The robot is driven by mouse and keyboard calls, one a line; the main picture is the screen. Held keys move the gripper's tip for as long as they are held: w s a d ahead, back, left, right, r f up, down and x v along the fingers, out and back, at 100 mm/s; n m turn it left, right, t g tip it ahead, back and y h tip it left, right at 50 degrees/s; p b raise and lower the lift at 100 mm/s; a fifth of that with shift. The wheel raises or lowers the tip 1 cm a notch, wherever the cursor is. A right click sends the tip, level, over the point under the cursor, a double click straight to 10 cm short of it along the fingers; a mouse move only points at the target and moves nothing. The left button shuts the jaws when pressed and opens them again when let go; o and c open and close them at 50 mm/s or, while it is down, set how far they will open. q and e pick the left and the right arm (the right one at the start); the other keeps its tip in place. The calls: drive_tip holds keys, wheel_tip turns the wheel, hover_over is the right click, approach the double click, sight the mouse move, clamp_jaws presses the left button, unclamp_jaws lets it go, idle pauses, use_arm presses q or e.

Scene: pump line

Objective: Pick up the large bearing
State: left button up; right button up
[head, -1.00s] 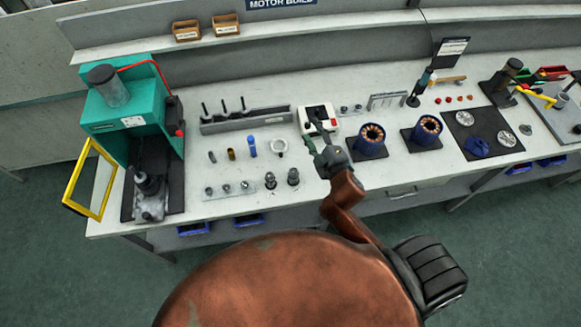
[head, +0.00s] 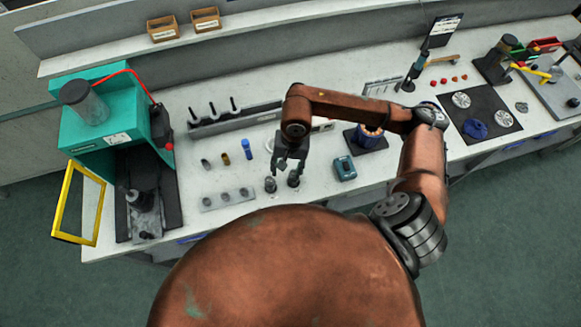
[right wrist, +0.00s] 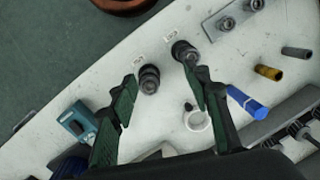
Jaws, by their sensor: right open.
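Two dark, round, stacked pieces that look like bearings stand near the bench's front edge. The left one (head: 270,185) is in the right wrist view (right wrist: 183,50), and the right one (head: 293,179) is there too (right wrist: 149,78). Each has a small label, too small to read, so I cannot tell which is the large bearing. My right gripper (head: 286,164) is open and empty, pointing down just above them. In the right wrist view (right wrist: 161,78) the right-hand piece appears between its fingers, with no contact visible. My left gripper is not in view.
A grey strip with small round parts (head: 228,199) lies to the left. A blue cylinder (head: 247,150), a white cup (right wrist: 197,120) and a teal device (head: 345,168) are close by. A green press (head: 100,125) stands far left.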

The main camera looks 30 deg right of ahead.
sight(294, 174)
drive_tip(key=shift+n+h, duration=0.3)
drive_tip(key=shift+h, duration=0.5)
drive_tip(key=d+f, duration=0.1)
drive_tip(key=w+d+f, duration=0.1)
drive_tip(key=d, duration=0.1)
drive_tip(key=shift+d, duration=0.25)
drive_tip(key=f, duration=0.2)
drive_tip(key=f+p, duration=0.1)
drive_tip(key=f, duration=0.2)
drive_tip(key=shift+w+d+f, duration=0.1)
drive_tip(key=shift+w+f, duration=0.25)
drive_tip(key=shift+c, duration=0.3)
drive_tip(key=shift+c, duration=0.8)
drive_tip(key=c, duration=0.7)
drive_tip(key=shift+r, duration=0.1)
